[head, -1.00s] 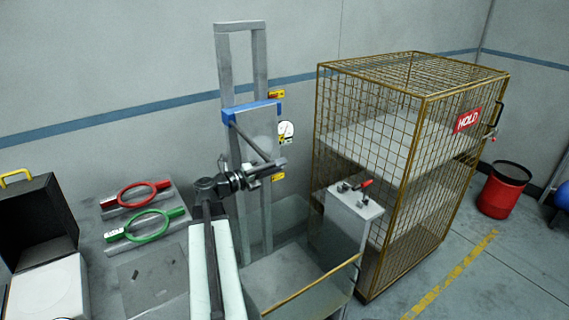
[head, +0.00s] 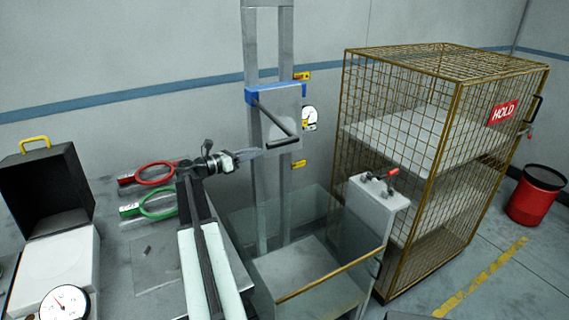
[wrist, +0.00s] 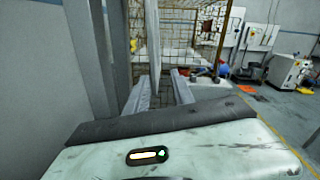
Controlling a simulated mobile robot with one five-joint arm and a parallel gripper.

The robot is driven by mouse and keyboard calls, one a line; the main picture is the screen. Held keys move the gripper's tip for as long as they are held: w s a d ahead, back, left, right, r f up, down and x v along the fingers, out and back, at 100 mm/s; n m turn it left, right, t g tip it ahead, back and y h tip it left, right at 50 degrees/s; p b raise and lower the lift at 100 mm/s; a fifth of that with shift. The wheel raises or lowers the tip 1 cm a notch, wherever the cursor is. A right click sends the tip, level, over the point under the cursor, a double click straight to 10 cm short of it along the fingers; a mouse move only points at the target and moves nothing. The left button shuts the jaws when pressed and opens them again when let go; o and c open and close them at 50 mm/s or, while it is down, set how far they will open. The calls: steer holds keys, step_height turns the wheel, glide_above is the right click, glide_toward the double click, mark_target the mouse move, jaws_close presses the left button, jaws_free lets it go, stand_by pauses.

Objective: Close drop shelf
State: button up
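A tall grey mast (head: 285,45) carries a blue-topped grey carriage (head: 276,96). A dark rod with a crossbar (head: 284,143) sticks out from the carriage; I cannot tell for sure which part is the drop shelf. My gripper (head: 259,153) is just left of the crossbar, at nearly its height, pointing right, and appears apart from it. In the wrist view my gripper (wrist: 161,76) shows two grey fingers spread with a gap and nothing clearly held. A pale upright strip stands beyond them.
A clear-walled bin (head: 340,275) and a grey box with a red-handled clamp (head: 378,212) stand below right. A wire cage (head: 430,150) with a HOLD sign is behind. Red and green rings (head: 155,173) lie on the bench at left. A red bin (head: 537,195) stands far right.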

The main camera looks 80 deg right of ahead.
mark_target(281, 149)
steer(key=s+d+m, duration=0.1)
steer(key=s+d, duration=0.1)
steer(key=d, duration=0.1)
steer(key=s+d+f, duration=0.1)
steer(key=s+d, duration=0.2)
steer(key=s+d+f+m+b, duration=0.1)
steer(key=s+d, duration=0.2)
steer(key=shift+f+m+g+y, duration=0.25)
steer(key=shift+m+g+y, duration=0.05)
steer(key=shift+y, duration=0.1)
jaws_close()
stand_by(1.0)
